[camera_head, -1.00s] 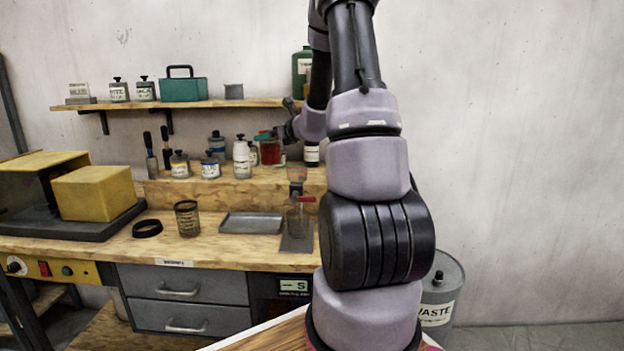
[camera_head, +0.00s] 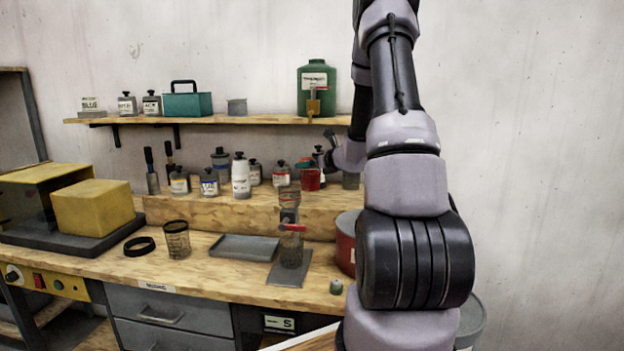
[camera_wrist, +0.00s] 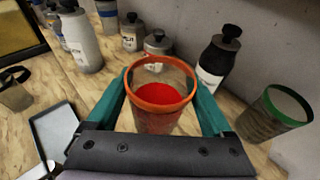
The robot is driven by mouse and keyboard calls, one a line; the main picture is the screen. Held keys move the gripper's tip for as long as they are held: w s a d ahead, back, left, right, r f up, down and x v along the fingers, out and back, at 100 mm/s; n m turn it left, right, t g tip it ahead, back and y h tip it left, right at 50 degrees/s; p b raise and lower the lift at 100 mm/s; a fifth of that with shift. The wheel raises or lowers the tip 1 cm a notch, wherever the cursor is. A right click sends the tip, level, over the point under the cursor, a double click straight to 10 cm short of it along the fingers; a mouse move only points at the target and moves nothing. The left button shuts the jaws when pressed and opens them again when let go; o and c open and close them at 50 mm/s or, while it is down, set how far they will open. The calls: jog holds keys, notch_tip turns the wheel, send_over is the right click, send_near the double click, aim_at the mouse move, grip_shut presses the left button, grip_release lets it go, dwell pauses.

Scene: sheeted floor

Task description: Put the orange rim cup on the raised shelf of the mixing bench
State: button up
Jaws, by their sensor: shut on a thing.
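The orange rim cup (camera_wrist: 160,97) is clear-walled with red contents. In the wrist view it stands upright between the teal fingers of my gripper (camera_wrist: 163,98), which is shut on it. In the head view the cup shows as a small red shape (camera_head: 310,180) by the fingers (camera_head: 304,165), among the bottles over the bench's raised shelf (camera_head: 225,207). My arm partly covers that area. Its underside is hidden, so I cannot tell whether it touches the shelf.
A green-rimmed cup (camera_wrist: 275,112) is close on the right. A dark bottle (camera_wrist: 217,58) and a white bottle (camera_wrist: 80,42) stand near. A grey tray (camera_head: 245,247) lies on the lower bench top. A green jug (camera_head: 316,88) stands on the wall shelf above.

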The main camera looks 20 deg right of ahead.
aim_at(310, 175)
jog(key=shift+f, duration=1.95)
jog(key=shift+f, duration=0.1)
jog(key=o, duration=1.5)
